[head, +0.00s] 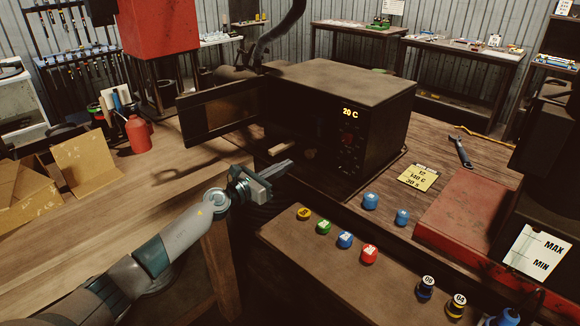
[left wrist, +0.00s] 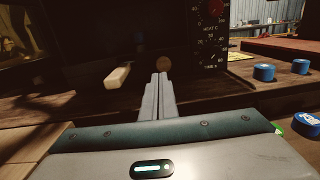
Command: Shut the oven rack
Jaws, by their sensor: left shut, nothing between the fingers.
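The dark oven (head: 365,95) stands on the wooden bench with its display reading 20 C. Its door (head: 218,112) is swung open to the left. The oven's inside is very dark and I cannot make out the rack clearly. In the left wrist view a pale bar (left wrist: 117,76), perhaps the rack's handle, shows left of my fingertips, with a small brownish round thing (left wrist: 163,63) just beyond them. My left gripper (head: 284,169) is shut and empty, in front of the oven's open side; it also shows in the left wrist view (left wrist: 159,82).
Several coloured caps (head: 345,239) sit along the lower front ledge (head: 300,245). Blue caps (head: 371,200), a yellow note (head: 417,177) and a red machine (head: 465,215) are to the right. A red bottle (head: 138,134) and cardboard (head: 85,163) stand left; the left bench between is mostly clear.

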